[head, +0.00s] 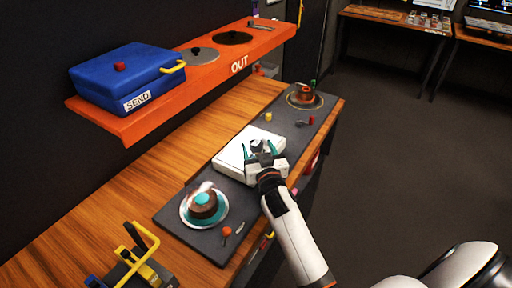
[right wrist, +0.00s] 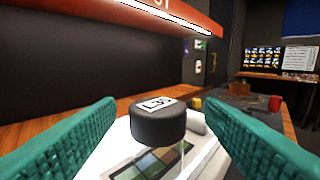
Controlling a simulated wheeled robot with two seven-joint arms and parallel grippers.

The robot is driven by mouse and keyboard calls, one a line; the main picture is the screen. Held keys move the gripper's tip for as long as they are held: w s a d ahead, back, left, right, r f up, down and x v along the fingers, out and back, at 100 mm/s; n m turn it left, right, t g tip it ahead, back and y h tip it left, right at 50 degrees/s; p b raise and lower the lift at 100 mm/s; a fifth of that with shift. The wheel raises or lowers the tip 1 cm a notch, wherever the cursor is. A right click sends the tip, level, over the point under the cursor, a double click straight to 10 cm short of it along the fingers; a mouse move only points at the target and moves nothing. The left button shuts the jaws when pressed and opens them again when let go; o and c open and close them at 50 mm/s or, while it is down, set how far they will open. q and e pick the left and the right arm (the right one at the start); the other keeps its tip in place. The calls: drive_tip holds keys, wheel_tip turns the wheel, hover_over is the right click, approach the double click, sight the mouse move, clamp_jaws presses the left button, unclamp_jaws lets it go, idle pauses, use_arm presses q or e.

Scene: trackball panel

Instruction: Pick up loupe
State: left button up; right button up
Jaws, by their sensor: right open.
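The loupe (right wrist: 158,124) is a short black cylinder with a white label on top and a clear lower part. It stands upright on a white panel (head: 231,154) with coloured squares beneath it. In the head view the loupe (head: 257,145) shows as a small dark shape between the fingers. My right gripper (head: 259,149) is open, with teal fingers on either side of the loupe. In the right wrist view the fingers (right wrist: 157,112) show gaps on both sides, so they appear not to touch it. My left gripper is out of view.
A dark mat (head: 170,216) under the panel holds a round brown and teal device (head: 203,205), an orange knob (head: 227,231) and a copper device (head: 304,96). An orange shelf (head: 222,70) with a blue box (head: 126,80) overhangs behind. A yellow stand (head: 146,268) is at lower left.

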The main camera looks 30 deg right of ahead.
sight(254, 140)
drive_tip(key=x, duration=0.3)
drive_tip(key=shift+w+p, duration=0.3)
drive_tip(key=shift+p, duration=0.05)
drive_tip(key=shift+w+d, duration=0.1)
drive_tip(key=shift+w, duration=0.15)
drive_tip(key=shift+s, duration=0.1)
drive_tip(key=shift+c, duration=0.3)
drive_tip(key=c, duration=1)
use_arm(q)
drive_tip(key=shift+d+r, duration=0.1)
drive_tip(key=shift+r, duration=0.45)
